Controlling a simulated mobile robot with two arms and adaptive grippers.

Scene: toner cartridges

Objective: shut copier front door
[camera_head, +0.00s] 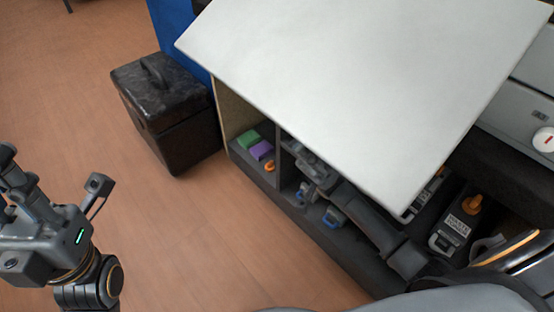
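The copier (525,92) stands at the right edge, partly out of view, with a light grey front panel above a dark open bay (500,158). A dark toner cartridge (459,222) with an orange knob and a white label shows at the bay. I cannot pick out the front door clearly. My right gripper (313,172) is at the front of a low shelf unit, partly under a white top; whether its fingers are apart is unclear. My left gripper (14,178) is at the left edge over bare floor, partly cut off, its fingertips unclear.
The white top (370,75) overhangs the shelf unit (312,221), which holds a green box (248,139), a purple box (261,150) and small blue items (334,216). A black bin (168,112) stands left of it. The wooden floor at left is free.

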